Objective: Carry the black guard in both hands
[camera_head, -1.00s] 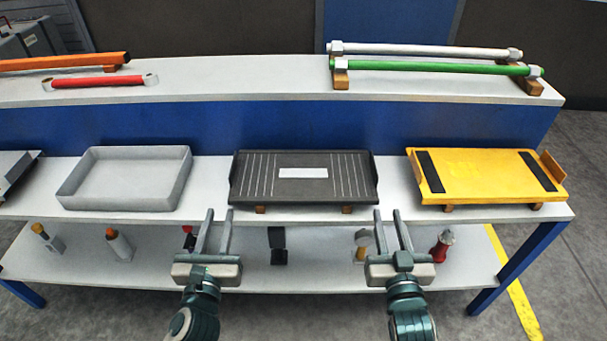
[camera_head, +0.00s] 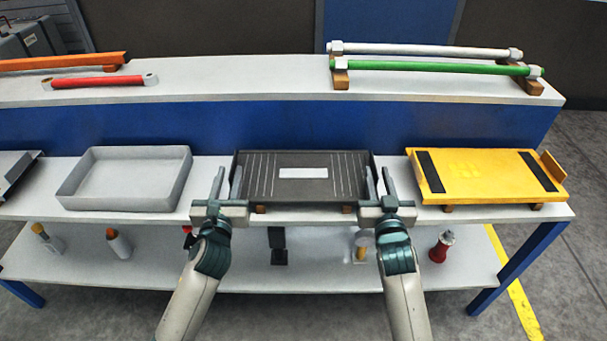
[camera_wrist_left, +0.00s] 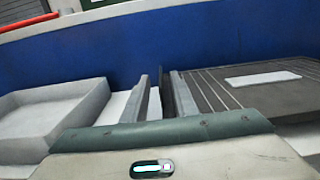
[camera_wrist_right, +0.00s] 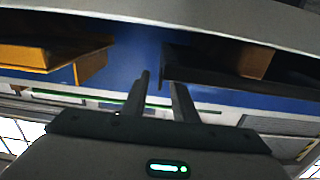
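The black guard (camera_head: 305,190), a flat dark plate with pale lines and a white label (camera_head: 303,173), rests on wooden blocks on the white shelf. It shows in the left wrist view (camera_wrist_left: 235,95) and, upside down, in the right wrist view (camera_wrist_right: 205,72). My left gripper (camera_head: 229,171) is open at its left edge; a dark upright strip, apparently the guard's side, shows between the fingers in the left wrist view. My right gripper (camera_head: 377,170) is open at its right edge, with the guard's dark edge between the finger tips in the right wrist view. Contact cannot be seen.
A grey tray (camera_head: 75,188) stands left of the guard and a yellow plate (camera_head: 475,178) stands right. A blue panel (camera_head: 300,127) rises behind. The upper shelf holds green (camera_head: 440,67), white (camera_head: 430,50), red (camera_head: 95,82) and orange (camera_head: 60,61) bars. Several small items stand below.

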